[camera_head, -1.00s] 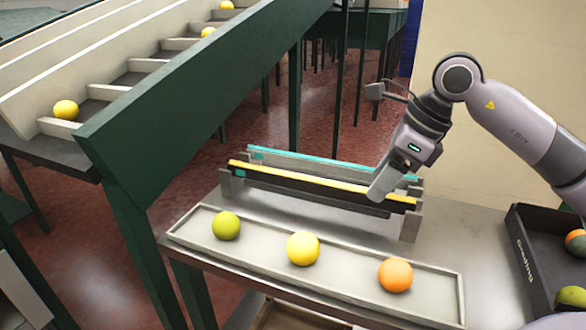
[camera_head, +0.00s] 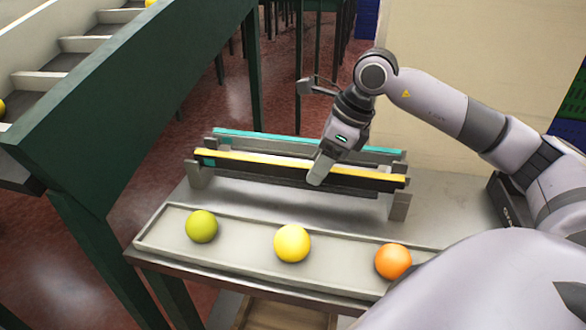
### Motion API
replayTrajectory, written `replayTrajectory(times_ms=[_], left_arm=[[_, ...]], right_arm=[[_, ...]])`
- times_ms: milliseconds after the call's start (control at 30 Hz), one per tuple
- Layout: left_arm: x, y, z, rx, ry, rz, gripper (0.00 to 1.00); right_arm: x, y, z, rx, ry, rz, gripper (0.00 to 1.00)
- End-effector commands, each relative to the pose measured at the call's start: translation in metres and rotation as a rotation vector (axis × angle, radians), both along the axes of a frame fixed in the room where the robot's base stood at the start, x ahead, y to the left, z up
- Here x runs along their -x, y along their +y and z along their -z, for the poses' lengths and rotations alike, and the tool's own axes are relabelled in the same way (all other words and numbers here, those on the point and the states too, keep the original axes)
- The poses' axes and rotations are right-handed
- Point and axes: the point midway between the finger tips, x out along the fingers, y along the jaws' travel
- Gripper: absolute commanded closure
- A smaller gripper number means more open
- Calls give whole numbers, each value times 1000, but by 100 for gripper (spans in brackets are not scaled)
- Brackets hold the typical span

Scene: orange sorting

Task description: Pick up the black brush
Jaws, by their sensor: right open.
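A long black bar with a yellow top strip (camera_head: 270,162), which looks like the black brush, lies across the front of a low grey rack (camera_head: 398,207). A similar bar with a teal strip (camera_head: 265,138) lies behind it. My right gripper (camera_head: 321,167) is open, with a pale finger pointing down over the yellow-topped bar, right of its middle. The finger covers part of the bar; I cannot tell whether they touch. The other finger is not clearly seen. My left gripper is not in view.
A shallow tray (camera_head: 158,232) in front of the rack holds a green fruit (camera_head: 201,226), a yellow fruit (camera_head: 292,243) and an orange fruit (camera_head: 393,261). A green-framed conveyor (camera_head: 130,90) rises at left. A dark crate (camera_head: 500,203) is mostly hidden at right by my grey body parts.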

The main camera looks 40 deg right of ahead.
Motion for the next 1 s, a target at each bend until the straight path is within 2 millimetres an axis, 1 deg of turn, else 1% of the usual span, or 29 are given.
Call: replayTrajectory(times_ms=[100,267,300,367,400,467,800,867,1000], left_arm=[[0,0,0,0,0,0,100],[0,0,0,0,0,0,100],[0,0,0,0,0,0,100],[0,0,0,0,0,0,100],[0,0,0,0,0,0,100],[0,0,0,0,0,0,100],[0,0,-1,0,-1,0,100],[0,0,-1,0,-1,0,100],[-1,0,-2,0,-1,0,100]], right_arm=[[-2,1,5,0,0,0,45],[-2,1,5,1,-1,0,45],[-2,1,5,1,-1,0,48],[-2,1,5,1,-1,0,67],[-2,1,5,1,-1,0,80],[-2,1,5,1,-1,0,100],[-2,1,3,0,-3,0,100],[-2,1,1,0,-4,0,100],[-3,1,-9,-1,-6,0,100]])
